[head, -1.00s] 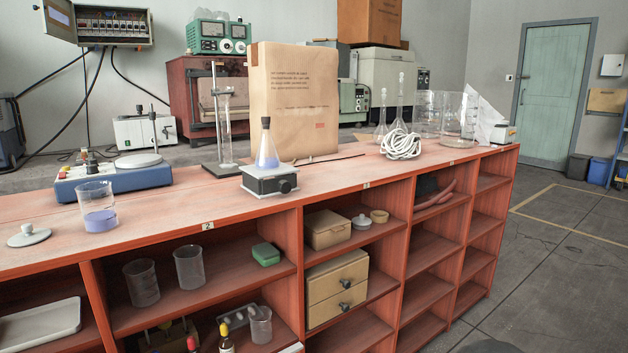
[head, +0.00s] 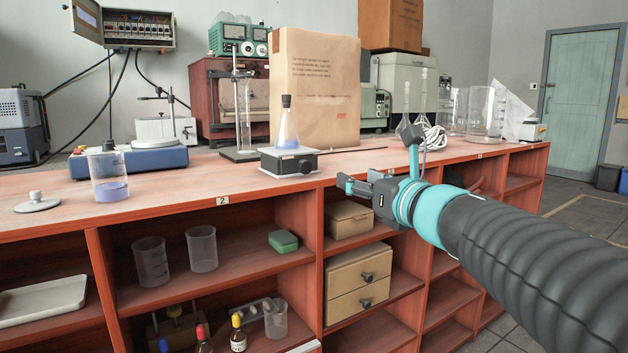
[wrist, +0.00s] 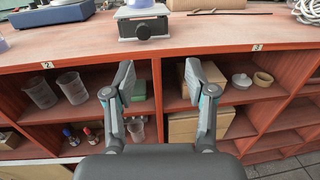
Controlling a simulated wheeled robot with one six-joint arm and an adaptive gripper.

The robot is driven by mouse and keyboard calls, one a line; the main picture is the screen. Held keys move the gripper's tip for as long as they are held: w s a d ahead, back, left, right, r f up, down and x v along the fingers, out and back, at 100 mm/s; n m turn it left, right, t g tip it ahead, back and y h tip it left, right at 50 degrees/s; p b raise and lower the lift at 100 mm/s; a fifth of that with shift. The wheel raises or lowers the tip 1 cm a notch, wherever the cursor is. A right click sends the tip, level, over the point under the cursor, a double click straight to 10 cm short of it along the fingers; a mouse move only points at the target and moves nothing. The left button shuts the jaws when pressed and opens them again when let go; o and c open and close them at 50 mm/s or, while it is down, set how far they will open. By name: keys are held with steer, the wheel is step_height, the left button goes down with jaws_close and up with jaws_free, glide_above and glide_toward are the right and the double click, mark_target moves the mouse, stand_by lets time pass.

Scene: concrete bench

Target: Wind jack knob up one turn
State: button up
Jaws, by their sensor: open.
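The lab jack (head: 288,162) stands on the red bench top near its front edge. Its dark knob (head: 305,166) is on the front face, toward the right in the head view. A stoppered conical flask (head: 287,128) with bluish liquid stands on the jack. In the wrist view the jack (wrist: 142,27) and its knob (wrist: 143,31) are at the top, beyond the fingers. My gripper (head: 342,184) is in front of the bench, to the right of and lower than the knob, apart from it. In the wrist view my gripper (wrist: 158,82) has its two fingers spread, with nothing between them.
A beaker (head: 109,177) with violet liquid and a lid (head: 37,203) are left on the bench. A stand (head: 240,120) and a brown paper bag (head: 315,90) are behind the jack. A thin dark rod lies right of it. Open shelves (head: 215,268) hold beakers and boxes below.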

mark_target(307, 167)
steer(key=w+a+n, duration=0.1)
steer(key=w+a, duration=0.2)
steer(key=w+a+n+y, duration=0.1)
steer(key=w+a, duration=0.2)
steer(key=w, duration=0.1)
steer(key=w+a+n+g, duration=0.1)
steer(key=w+a, duration=0.2)
steer(key=w, duration=0.1)
steer(key=shift+w+a+f, duration=0.2)
steer(key=shift+a+f, duration=0.05)
steer(key=shift+a, duration=0.05)
steer(key=shift+c, duration=0.3)
jaws_close()
